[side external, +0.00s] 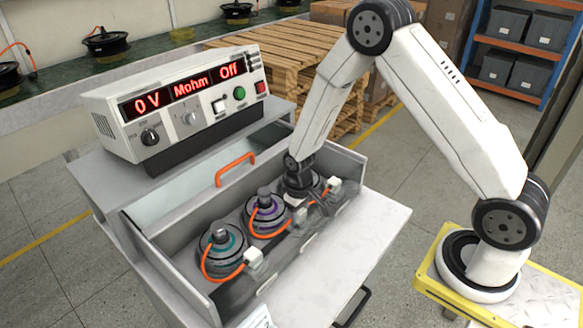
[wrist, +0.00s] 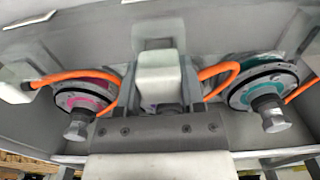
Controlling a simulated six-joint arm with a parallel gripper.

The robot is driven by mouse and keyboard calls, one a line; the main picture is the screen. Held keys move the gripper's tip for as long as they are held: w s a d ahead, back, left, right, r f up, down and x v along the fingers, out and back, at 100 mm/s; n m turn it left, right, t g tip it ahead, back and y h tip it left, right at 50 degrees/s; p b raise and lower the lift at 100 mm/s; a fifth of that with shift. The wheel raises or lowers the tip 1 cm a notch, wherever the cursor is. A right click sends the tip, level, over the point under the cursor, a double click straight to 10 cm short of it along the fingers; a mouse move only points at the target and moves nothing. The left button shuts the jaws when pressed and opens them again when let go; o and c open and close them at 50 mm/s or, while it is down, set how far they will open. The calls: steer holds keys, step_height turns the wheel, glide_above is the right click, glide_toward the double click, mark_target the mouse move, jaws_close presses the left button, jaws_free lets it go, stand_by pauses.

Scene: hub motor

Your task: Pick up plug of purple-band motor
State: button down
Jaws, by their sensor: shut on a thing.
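The purple-band motor (side external: 265,214) sits upright in the middle of the row in the tray, with an orange cable running toward its white plug (side external: 298,214). My gripper (side external: 304,210) is at that plug, beside the motor. In the wrist view my gripper (wrist: 161,58) is shut on the white plug (wrist: 160,75), with a jaw on each side. The orange cable loops out to the right of the plug there. The purple-band motor is mostly hidden behind my gripper in the wrist view.
A teal-band motor (side external: 222,246) with a white plug (side external: 254,257) stands nearer the camera. A pink-band motor (wrist: 85,95) stands on the other side, with its plug (side external: 335,185) farther along the tray wall. The tester (side external: 180,105) reads "0 V", "Mohm", "Off". An orange handle (side external: 235,167) rises behind the motors.

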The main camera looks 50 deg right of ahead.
steer(key=shift+r, duration=4.45)
steer(key=shift+r, duration=1.55)
steer(key=shift+r, duration=2.95)
steer(key=shift+s+a, duration=0.1)
steer(key=shift+a, duration=0.05)
